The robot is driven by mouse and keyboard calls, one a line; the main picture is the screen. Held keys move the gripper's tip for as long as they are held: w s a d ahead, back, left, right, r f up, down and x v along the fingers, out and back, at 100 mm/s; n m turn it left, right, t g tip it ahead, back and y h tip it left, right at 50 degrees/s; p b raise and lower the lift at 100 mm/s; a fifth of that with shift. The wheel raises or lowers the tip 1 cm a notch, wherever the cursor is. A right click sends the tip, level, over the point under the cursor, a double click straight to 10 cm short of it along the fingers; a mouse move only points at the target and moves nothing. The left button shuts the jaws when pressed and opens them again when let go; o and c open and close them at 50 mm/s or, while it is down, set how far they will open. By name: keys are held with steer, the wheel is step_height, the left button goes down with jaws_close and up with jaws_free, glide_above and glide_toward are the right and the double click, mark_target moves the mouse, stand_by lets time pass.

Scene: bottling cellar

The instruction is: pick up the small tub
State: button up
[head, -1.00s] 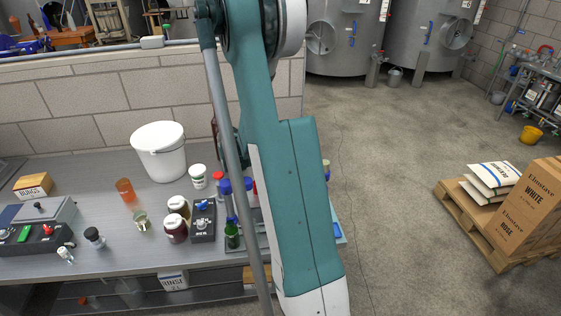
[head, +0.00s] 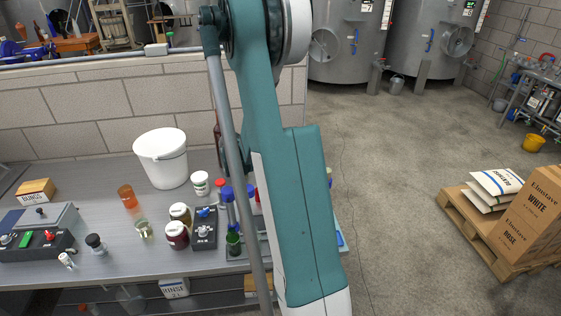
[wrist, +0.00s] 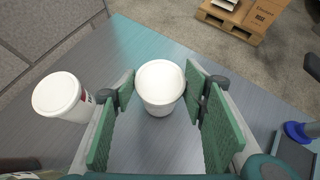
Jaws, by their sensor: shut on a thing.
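The small tub (wrist: 160,88) is white and round with a pale top, and tapers downward. In the wrist view it stands upright between the green finger pads of my gripper (wrist: 162,90), which is shut on it. In the head view my teal arm hides my gripper and this tub. I cannot tell whether the tub's base touches the bench.
A second white tub (wrist: 60,97) with a coloured label stands left of my gripper in the wrist view. A blue-topped item (wrist: 298,131) is at the right. In the head view, a white bucket (head: 161,158), jars and control boxes crowd the grey bench (head: 110,240).

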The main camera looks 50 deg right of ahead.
step_height(320, 180, up, 9)
steer(key=shift+p, duration=0.8)
stand_by(0.5)
step_height(320, 180, up, 24)
steer(key=r, duration=0.1)
steer(key=w+a+n+t+p, duration=0.15)
steer(key=w+a, duration=0.25)
steer(key=w, duration=0.5)
steer(key=w+a+n+t+p, duration=0.1)
steer(key=w+a+p, duration=0.3)
steer(key=w, duration=0.6)
steer(key=w+a+n+t+p, duration=0.1)
steer(key=w+a+n+t, duration=0.1)
steer(key=w+a, duration=0.5)
steer(key=w+a+n+t+y+p, duration=0.1)
steer(key=w+a+n+p, duration=0.1)
steer(key=w+a, duration=0.55)
steer(key=w+a+n+t+p, duration=0.15)
steer(key=w+a, duration=0.35)
steer(key=w, duration=0.5)
steer(key=shift+w+a+f, duration=0.15)
steer(key=shift+f, duration=0.8)
steer(key=shift+w+a+f, duration=0.1)
steer(key=shift+w+f, duration=0.05)
steer(key=shift+f, duration=0.75)
steer(key=shift+w+a+f, duration=0.15)
steer(key=shift+f, duration=0.8)
